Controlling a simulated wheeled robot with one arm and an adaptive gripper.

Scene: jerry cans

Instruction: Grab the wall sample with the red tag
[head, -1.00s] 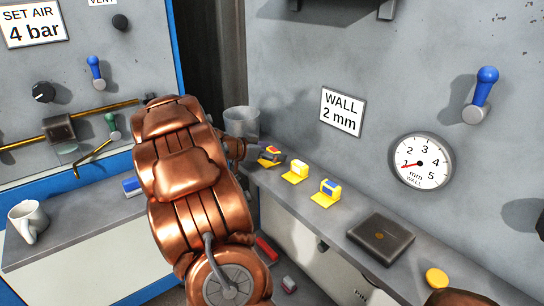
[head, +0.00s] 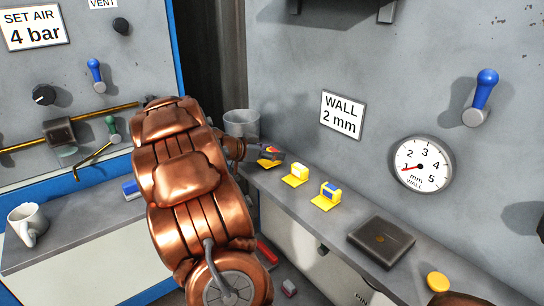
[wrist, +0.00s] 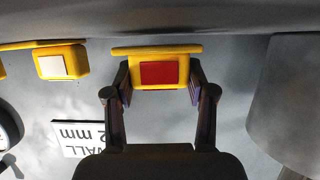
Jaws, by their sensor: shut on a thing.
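The yellow wall sample with the red tag (wrist: 158,73) is between the two fingers of my gripper (wrist: 159,84) in the wrist view, one finger against each side. My gripper is shut on it. A wider yellow strip, its stand (wrist: 155,50), shows along the sample's edge. In the head view my gripper (head: 270,152) is at the back end of the grey shelf, and its fingers and wrist hide most of the sample. I cannot tell whether the sample is clear of its stand.
A white-tagged sample (head: 299,171) and a blue-tagged sample (head: 328,191) stand nearby on the shelf (head: 300,207). A grey cup (head: 240,123) is close behind my wrist. A dark flat box (head: 381,239) and a yellow disc (head: 437,280) lie farther along the shelf. The wall runs beside it.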

